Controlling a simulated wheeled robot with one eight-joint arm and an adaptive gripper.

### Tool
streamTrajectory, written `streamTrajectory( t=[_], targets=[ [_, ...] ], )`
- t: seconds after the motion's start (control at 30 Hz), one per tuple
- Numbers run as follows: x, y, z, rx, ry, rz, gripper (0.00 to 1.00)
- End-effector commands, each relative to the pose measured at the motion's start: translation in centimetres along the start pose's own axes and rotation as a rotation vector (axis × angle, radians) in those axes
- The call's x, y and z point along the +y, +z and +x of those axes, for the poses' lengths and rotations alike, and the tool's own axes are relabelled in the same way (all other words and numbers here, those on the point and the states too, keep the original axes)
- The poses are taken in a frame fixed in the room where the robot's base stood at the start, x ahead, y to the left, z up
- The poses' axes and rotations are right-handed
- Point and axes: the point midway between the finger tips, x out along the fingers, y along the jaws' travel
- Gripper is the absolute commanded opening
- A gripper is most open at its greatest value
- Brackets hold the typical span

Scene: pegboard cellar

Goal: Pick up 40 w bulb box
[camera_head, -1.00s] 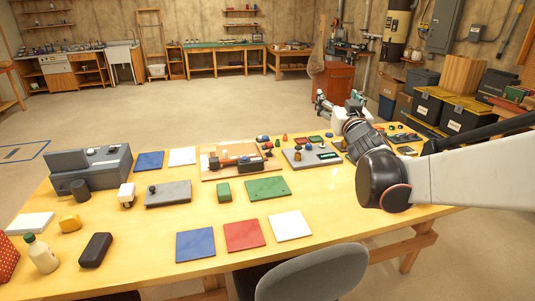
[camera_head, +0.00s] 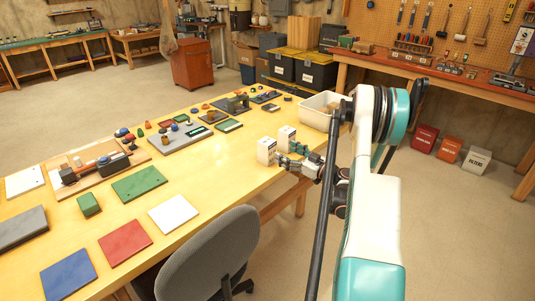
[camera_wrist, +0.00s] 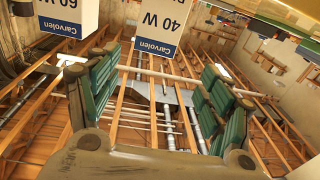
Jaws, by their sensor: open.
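The 40 W bulb box (camera_wrist: 163,24) is white with a blue Carvolen band and appears upside down in the wrist view, near top centre. In the head view it appears to be the nearer of two upright white boxes (camera_head: 266,151) near the table's right edge. A 60 W box (camera_wrist: 66,16) stands beside it and appears to be the farther one in the head view (camera_head: 287,138). My gripper (camera_head: 289,160) is just right of the nearer box. Its green-padded fingers (camera_wrist: 160,82) are spread, with nothing between them.
The wooden table (camera_head: 225,180) has clear space left of the boxes. A white bin (camera_head: 320,110) stands behind them at the table's end. A grey control panel (camera_head: 182,137) and coloured plates lie farther left. A grey chair (camera_head: 212,255) is at the front edge.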

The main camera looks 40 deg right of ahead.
Motion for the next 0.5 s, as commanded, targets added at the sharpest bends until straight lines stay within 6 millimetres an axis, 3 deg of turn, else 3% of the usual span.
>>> streamTrajectory(
  t=[0.03, 0.1, 0.2, 0.5],
  targets=[
    [0.4, 1.6, -1.1, -0.015, -0.004, 0.008, 0.73],
    [0.5, 3.0, -2.0, -0.032, -0.013, 0.020, 0.73],
    [0.5, 4.0, -2.3, -0.045, -0.020, 0.028, 0.73],
    [0.3, 4.5, 2.7, -0.047, -0.024, 0.030, 0.73]
  ],
)
